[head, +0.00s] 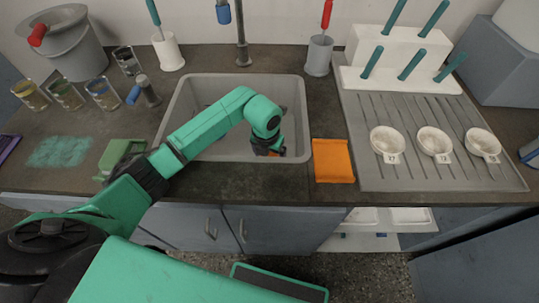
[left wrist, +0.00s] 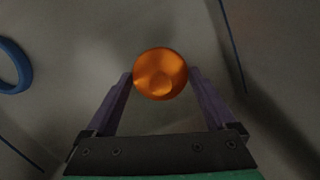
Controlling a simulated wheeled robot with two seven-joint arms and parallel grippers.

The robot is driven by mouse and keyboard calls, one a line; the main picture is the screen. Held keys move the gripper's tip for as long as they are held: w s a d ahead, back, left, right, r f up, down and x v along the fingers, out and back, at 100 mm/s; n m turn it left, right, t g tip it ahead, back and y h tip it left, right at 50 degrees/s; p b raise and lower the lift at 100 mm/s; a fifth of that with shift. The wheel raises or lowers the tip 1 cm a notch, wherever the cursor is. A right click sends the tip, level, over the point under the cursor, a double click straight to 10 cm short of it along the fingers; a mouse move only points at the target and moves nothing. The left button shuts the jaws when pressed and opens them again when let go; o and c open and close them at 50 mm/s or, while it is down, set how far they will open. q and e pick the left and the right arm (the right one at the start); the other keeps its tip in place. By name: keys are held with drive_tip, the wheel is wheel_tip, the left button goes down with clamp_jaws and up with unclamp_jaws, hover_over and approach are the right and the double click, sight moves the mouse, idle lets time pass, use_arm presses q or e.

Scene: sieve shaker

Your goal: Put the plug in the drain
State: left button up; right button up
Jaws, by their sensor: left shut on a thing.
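My left arm reaches over the grey sink (head: 180,125), and my left gripper (head: 268,150) points down inside it. In the left wrist view the gripper (left wrist: 160,85) is shut on a round orange object (left wrist: 160,73), which looks like the plug. It sits between the two purple-grey fingertips, with its shiny, dented top towards the camera. I cannot make out the drain for certain. My right gripper is not in view.
A blue ring (left wrist: 12,66) shows at the left wrist view's left edge; I cannot tell what it is. An orange cloth (head: 332,161) lies right of the sink, a green object (head: 118,155) left. The faucet (head: 242,40) stands behind. A drainboard (head: 440,172) holds three white dishes.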

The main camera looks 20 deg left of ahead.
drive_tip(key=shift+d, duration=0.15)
use_arm(q)
drive_tip(key=o, duration=1)
drive_tip(key=shift+o, duration=0.3)
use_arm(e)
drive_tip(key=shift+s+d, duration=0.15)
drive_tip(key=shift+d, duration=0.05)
use_arm(q)
drive_tip(key=shift+r, duration=0.3)
wheel_tip(320, 180, up, 12)
drive_tip(key=s, duration=0.1)
drive_tip(key=shift+s+f, duration=0.25)
drive_tip(key=shift+s, duration=0.1)
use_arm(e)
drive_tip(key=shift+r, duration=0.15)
use_arm(q)
drive_tip(key=shift+a, duration=0.1)
